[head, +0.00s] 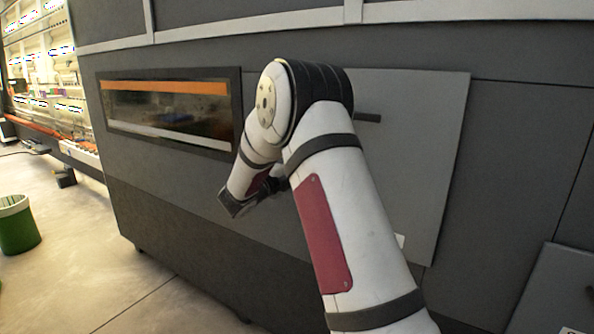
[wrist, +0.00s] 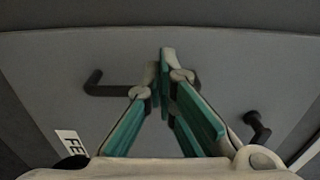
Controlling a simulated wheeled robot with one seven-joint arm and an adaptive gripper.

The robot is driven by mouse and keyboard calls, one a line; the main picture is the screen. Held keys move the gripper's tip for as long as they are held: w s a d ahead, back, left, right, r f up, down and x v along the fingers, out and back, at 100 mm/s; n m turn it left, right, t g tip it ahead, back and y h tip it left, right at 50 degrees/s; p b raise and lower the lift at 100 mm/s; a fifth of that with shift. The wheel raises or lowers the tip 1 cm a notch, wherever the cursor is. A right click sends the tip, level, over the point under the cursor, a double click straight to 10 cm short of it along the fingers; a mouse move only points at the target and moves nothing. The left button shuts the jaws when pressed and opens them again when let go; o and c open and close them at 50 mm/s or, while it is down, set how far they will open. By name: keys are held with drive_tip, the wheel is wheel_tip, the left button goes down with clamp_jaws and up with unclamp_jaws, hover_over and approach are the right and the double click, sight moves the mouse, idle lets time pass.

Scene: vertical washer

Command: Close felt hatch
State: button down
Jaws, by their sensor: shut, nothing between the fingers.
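The felt hatch (head: 425,150) is a flat grey panel on the front of the dark grey machine. Its right edge slants against the machine's seams, so it looks swung out of line; how far it is open is unclear. A dark handle (head: 368,117) sticks out near its top. In the wrist view, the panel (wrist: 220,65) fills the area ahead, with a black bent handle (wrist: 105,86) at left, a black knob-like handle (wrist: 258,127) at right and a label starting "FE" (wrist: 70,143). My gripper (wrist: 163,75) is shut and empty in front of the panel; contact is unclear.
A long window (head: 170,112) with an orange strip is set in the machine left of my arm. Another grey panel (head: 555,290) is at lower right. A green bin (head: 17,225) stands on the floor at far left. The floor (head: 80,260) left of the machine is mostly clear.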

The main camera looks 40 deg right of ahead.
drive_tip(key=v, duration=0.9)
drive_tip(key=shift+s+b, duration=0.15)
drive_tip(key=shift+b, duration=0.15)
